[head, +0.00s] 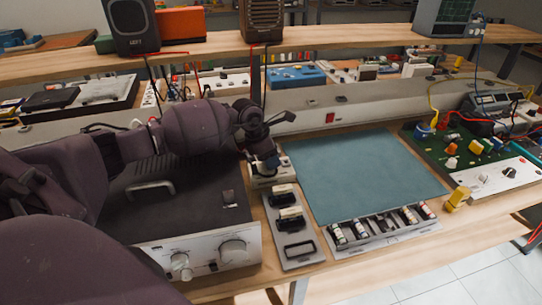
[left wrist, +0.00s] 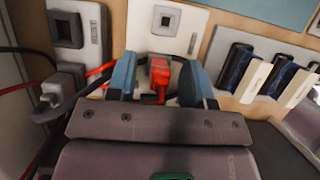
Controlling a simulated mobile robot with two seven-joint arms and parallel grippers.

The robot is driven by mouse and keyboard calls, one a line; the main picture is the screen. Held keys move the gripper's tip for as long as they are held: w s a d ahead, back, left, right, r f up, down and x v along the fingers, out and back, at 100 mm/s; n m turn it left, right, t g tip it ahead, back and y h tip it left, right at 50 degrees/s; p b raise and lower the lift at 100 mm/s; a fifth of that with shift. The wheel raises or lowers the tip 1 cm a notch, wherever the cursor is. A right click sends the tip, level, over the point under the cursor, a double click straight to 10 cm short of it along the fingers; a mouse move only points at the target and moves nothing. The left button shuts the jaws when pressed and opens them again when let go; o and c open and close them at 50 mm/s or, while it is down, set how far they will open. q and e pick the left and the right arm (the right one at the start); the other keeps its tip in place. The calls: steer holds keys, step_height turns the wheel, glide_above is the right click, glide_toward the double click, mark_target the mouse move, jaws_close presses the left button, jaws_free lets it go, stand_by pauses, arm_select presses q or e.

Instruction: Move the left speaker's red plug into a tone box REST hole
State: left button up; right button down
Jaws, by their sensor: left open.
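The left speaker (head: 130,25), dark and marked LEFT, stands on the upper shelf. My left gripper (head: 265,165) reaches down over a small pale box (head: 271,180) beside the black amplifier. In the left wrist view, a red plug (left wrist: 160,76) with a red cable sits between the blue fingertips of my open left gripper (left wrist: 158,82). There is a gap on each side of it. Behind it is a pale panel (left wrist: 145,40) with a dark square hole (left wrist: 166,19). The plug is hidden in the head view. My right gripper is out of view.
A grey plug (left wrist: 68,82) with a dark cable is left of the fingers, below another dark square hole (left wrist: 66,30). The teal mat (head: 360,175) is clear. The amplifier (head: 180,205) is close to my arm.

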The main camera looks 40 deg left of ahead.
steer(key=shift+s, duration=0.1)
arm_select(q)
steer(key=shift+r, duration=0.25)
steer(key=w+d+p+v, duration=0.1)
steer(key=p+v, duration=0.2)
steer(key=v, duration=1.2)
steer(key=shift+r, duration=0.35)
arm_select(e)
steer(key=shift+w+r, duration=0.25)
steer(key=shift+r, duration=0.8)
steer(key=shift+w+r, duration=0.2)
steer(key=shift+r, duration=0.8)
arm_select(q)
steer(key=shift+w, duration=0.1)
